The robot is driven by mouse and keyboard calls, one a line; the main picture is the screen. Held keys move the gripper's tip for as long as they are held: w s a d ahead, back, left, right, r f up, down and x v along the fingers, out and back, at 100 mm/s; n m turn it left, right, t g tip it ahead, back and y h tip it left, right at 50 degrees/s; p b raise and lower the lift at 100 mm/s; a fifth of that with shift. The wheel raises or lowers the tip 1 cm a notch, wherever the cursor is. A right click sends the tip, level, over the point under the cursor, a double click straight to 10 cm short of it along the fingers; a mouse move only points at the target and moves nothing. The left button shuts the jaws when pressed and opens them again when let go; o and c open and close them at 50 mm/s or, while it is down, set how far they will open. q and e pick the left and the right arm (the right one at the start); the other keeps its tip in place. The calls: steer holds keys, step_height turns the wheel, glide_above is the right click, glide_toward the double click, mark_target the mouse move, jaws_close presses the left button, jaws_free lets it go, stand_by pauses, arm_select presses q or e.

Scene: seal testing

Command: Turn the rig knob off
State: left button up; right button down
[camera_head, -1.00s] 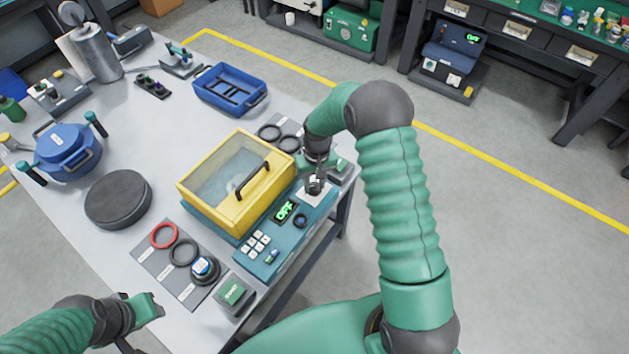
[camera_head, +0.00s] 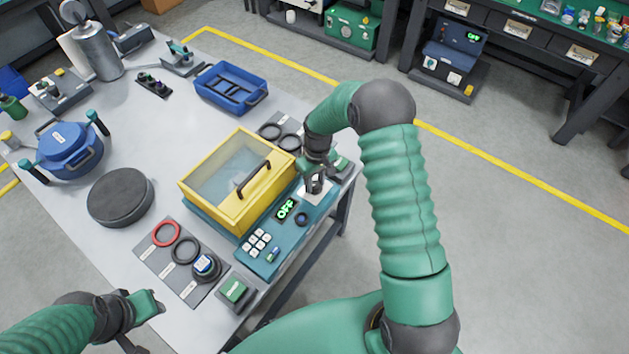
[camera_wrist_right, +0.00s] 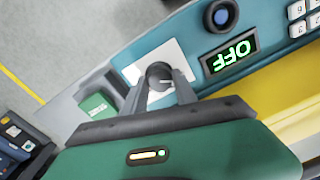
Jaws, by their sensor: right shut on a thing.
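The test rig (camera_head: 235,185) stands on the table with a yellow box, a clear lid and a teal control panel. Its display (camera_head: 286,209) reads OFF in green; it also shows upside down in the right wrist view (camera_wrist_right: 230,56). The rig knob (camera_wrist_right: 159,74) is a dark round knob on a white plate (camera_wrist_right: 178,54). My right gripper (camera_head: 315,186) is at the panel's far end, its two fingers shut on the knob from both sides. The knob is mostly hidden in the head view. My left gripper (camera_head: 150,305) is low at the left, off the table's front edge, and its finger gap is unclear.
A dark round button (camera_head: 301,219) and white keys (camera_head: 257,242) are on the panel. A mat with rings (camera_head: 166,234) lies in front of the rig. A black disc (camera_head: 120,197), a blue pot (camera_head: 70,150) and a blue tray (camera_head: 231,88) stand farther left and back.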

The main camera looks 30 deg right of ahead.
mark_target(317, 183)
steer(key=c, duration=1)
jaws_free()
steer(key=shift+s, duration=0.2)
steer(key=shift+w+d+r, duration=0.1)
steer(key=shift+w+r, duration=0.05)
steer(key=shift+r, duration=0.05)
step_height(317, 183, up, 16)
steer(key=shift+d+r+b, duration=0.2)
steer(key=shift+d+b, duration=0.15)
steer(key=shift+b, duration=0.05)
steer(key=s+a+f+t, duration=0.1)
steer(key=s+a, duration=0.5)
steer(key=s, duration=0.2)
steer(key=s+a+f+m+t, duration=0.1)
steer(key=s+a+f, duration=0.1)
steer(key=s+a, duration=0.3)
steer(key=s, duration=0.3)
steer(key=shift+s+a+t+h, duration=0.3)
steer(key=shift+s+a, duration=0.05)
steer(key=shift+s, duration=0.05)
